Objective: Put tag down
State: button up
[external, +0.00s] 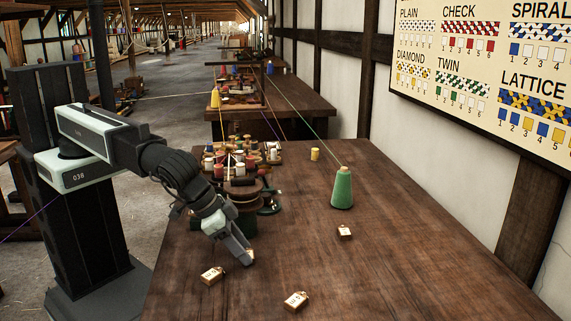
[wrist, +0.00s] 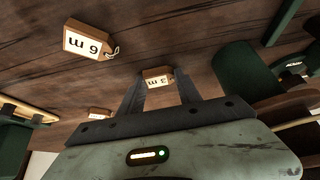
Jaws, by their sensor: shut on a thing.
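My gripper (external: 246,258) is shut on a small wooden tag (wrist: 158,78) with a white face that reads "3 m", upside down in the wrist view. The tag sits between the fingertips, low over the brown table (external: 400,260); I cannot tell whether it touches the wood. A second tag (wrist: 88,40), marked "6 m" with a string loop, lies on the table in the wrist view. In the external view one tag (external: 212,275) lies left of my gripper, another (external: 296,300) nearer the front edge, and a third (external: 344,232) to the right.
A green thread cone (external: 342,190) stands on the table behind the right-hand tag. Many spools crowd a round stand (external: 240,160) just behind my gripper. The table's right side is mostly clear.

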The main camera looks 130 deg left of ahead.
jog(key=o, duration=1.3)
jog(key=shift+f, duration=0.1)
jog(key=shift+s+d+r+p, duration=0.1)
jog(key=shift+r+p, duration=0.4)
jog(key=p+v, duration=1)
jog(key=v, duration=0.2)
jog(key=s+f+m+g+h, duration=0.2)
jog(key=s+m, duration=0.2)
jog(key=s, duration=0.3)
jog(key=s+f+m+g+h, duration=0.2)
jog(key=s+m, duration=0.3)
jog(key=s, duration=0.3)
jog(key=shift+d, duration=0.2)
